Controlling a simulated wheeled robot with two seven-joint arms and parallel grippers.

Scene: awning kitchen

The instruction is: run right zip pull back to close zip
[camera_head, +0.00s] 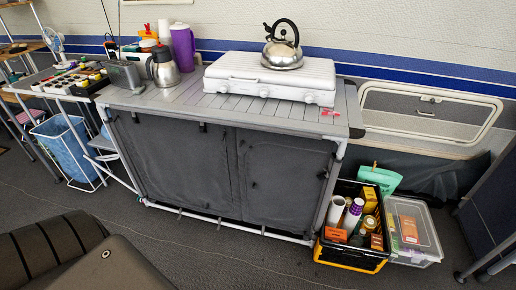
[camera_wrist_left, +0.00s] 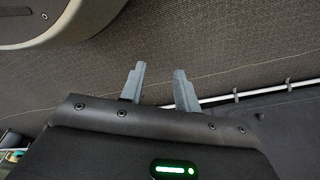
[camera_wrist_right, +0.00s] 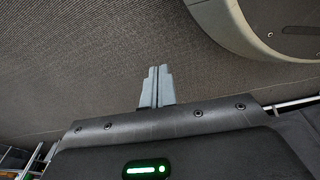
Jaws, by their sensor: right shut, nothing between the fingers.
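The fabric-fronted cupboard (camera_head: 178,165) stands in the middle of the head view. Its dark grey front has a wide left panel and a narrower right panel (camera_head: 282,175), both hanging nearly flat, with a seam between them. Small dark tabs show along the panel edges, but I cannot tell which is the right zip pull or how far the zip is run. My left gripper (camera_wrist_left: 160,70) is open and empty in the left wrist view, above the floor beside a pale frame bar. My right gripper (camera_wrist_right: 156,68) is shut and empty over the floor in the right wrist view. Neither gripper shows in the head view.
A white stove (camera_head: 262,88) with a kettle (camera_head: 283,52) stands on the slatted top, with a flask (camera_head: 164,68) at left. A black and yellow crate (camera_head: 349,261) and a clear box (camera_head: 425,240) sit on the floor at right. Carpet before the cupboard is clear.

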